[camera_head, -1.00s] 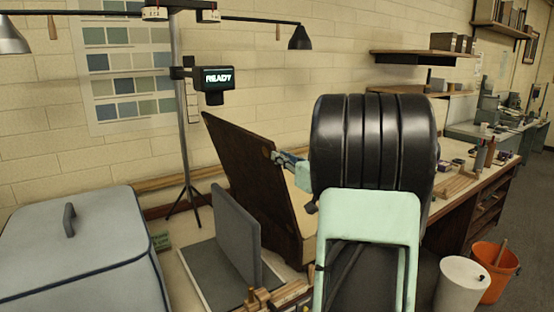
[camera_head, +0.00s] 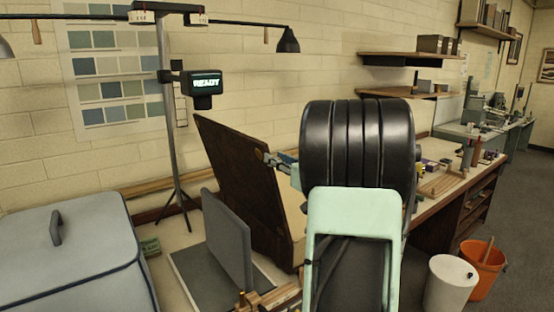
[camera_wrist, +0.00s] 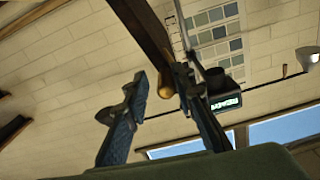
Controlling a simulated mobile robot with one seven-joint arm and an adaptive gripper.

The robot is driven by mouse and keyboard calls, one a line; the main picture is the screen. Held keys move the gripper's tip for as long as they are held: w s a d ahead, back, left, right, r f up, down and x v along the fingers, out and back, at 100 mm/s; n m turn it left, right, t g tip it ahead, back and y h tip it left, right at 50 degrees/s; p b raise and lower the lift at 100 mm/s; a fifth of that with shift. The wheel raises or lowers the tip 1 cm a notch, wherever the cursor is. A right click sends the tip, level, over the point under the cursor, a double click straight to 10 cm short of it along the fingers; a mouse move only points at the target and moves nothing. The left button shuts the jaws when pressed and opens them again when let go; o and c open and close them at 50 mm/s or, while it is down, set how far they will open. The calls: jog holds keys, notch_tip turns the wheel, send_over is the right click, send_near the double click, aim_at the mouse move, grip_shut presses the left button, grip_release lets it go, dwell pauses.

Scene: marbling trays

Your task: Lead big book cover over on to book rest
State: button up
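The big book cover (camera_head: 238,185) is a large dark brown board, raised and steeply tilted in the head view. The book rest (camera_head: 228,235) is a grey upright panel on a flat grey base, left of and in front of the cover. My gripper (camera_head: 275,160) is at the cover's far upper right edge, largely hidden by my arm. In the wrist view, my gripper's two fingers (camera_wrist: 162,92) are apart, with the cover's dark edge (camera_wrist: 146,32) running toward the right finger. Wall shows between the fingers. Contact with the cover is unclear. The book's pages are mostly hidden.
A grey lidded box (camera_head: 70,255) stands at the left. A stand with a screen reading READY (camera_head: 205,83) and lamps rises behind the rest. A white bin (camera_head: 450,285) and an orange bucket (camera_head: 484,270) stand on the floor at right.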

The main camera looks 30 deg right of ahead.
jog(key=shift+o, duration=0.6)
jog(key=shift+s, duration=0.1)
jog(key=s, duration=1.1)
jog(key=shift+s+d, duration=0.15)
jog(key=shift+s, duration=0.25)
jog(key=shift+w, duration=0.15)
